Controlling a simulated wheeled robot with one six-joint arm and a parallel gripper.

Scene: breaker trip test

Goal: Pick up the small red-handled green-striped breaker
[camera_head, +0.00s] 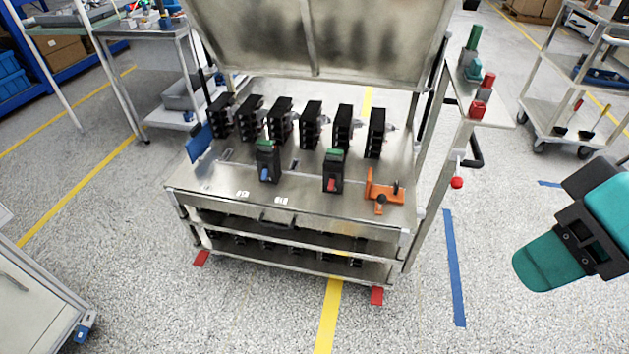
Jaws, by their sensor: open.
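The red-handled breaker (334,171) stands upright on the metal cart top (220,182), near its front, right of centre. It is black with a green stripe at its top and a red handle low on its front. A similar black breaker with a green stripe and a blue handle (267,161) stands to its left. My gripper (570,240), teal and black, is at the right edge, partly cut off by the frame. It is open, well to the right of the cart and apart from both breakers. The space between its fingers is not clearly seen.
An orange clamp-like fixture (383,190) sits close right of the red-handled breaker. Several larger black breakers (311,125) stand in a row behind. A raised metal panel (320,40) rises at the back. A side post carries a red knob (457,182).

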